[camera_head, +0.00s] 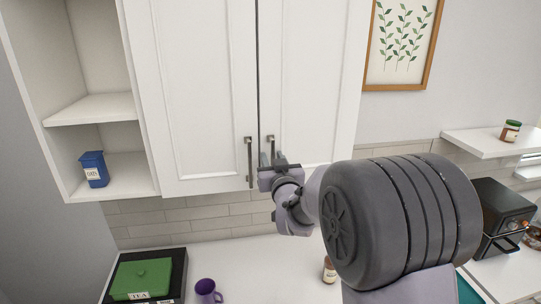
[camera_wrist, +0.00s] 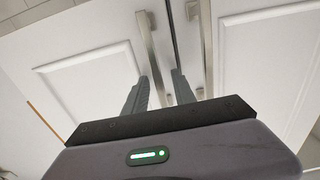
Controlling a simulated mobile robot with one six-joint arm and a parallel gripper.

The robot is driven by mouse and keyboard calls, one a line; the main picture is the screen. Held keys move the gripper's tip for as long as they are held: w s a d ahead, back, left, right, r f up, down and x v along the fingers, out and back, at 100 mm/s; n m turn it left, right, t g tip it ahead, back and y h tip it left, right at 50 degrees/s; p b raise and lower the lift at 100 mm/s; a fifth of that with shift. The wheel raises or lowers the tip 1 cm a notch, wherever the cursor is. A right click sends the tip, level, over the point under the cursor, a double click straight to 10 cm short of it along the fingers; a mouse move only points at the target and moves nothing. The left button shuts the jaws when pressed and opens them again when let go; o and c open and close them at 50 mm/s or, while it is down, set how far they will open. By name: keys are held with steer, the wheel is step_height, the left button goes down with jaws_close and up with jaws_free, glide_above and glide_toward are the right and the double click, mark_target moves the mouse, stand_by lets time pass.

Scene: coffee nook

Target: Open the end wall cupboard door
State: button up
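The wall cupboard has two white panelled doors, the left door (camera_head: 195,80) and the right door (camera_head: 305,75), both shut. The left door has an upright grey bar handle (camera_head: 249,160). The right door's handle (camera_head: 271,150) is beside it, across the centre gap, partly hidden by my gripper. My gripper (camera_head: 269,160) is at the lower part of the right handle. The wrist view looks upside down; there my open fingers (camera_wrist: 160,88) are apart, with the right door's handle (camera_wrist: 152,50) running between them. I cannot tell whether they touch it. The left door's handle (camera_wrist: 207,45) lies outside the fingers.
An open shelf (camera_head: 90,108) with a blue canister (camera_head: 94,168) adjoins on the left. Below are a green tea box (camera_head: 142,279), a purple mug (camera_head: 207,291) and a jar (camera_head: 329,270). A framed picture (camera_head: 372,45) hangs right of the cupboard.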

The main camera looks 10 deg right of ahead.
steer(key=shift+c, duration=0.4)
jaws_close()
stand_by(1.1)
